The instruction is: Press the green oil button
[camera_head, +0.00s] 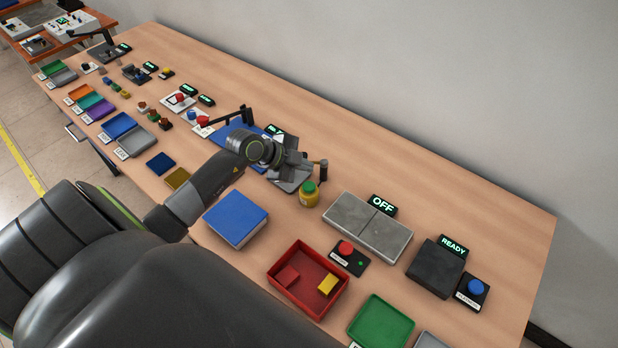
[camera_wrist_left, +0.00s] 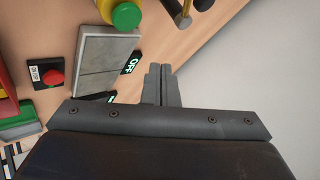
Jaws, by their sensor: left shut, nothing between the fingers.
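The green oil button (camera_head: 309,187) is a round green cap on a yellow round body, standing on the table right of my left gripper. In the left wrist view the green cap (camera_wrist_left: 126,15) shows at the top edge, partly cut off. My left gripper (camera_head: 302,167) is shut and empty, above the table just left of and behind the button, apart from it as far as I can tell. Its closed fingers (camera_wrist_left: 160,72) show in the left wrist view, pointing up the picture with the button ahead and to their left. My right gripper is not in view.
A dark post (camera_head: 322,168) stands close behind the button. A grey two-part plate (camera_head: 367,226) with an OFF display (camera_head: 383,204) lies to the right. A red button box (camera_head: 348,255), red tray (camera_head: 285,257) and blue block (camera_head: 236,218) are nearer the front edge.

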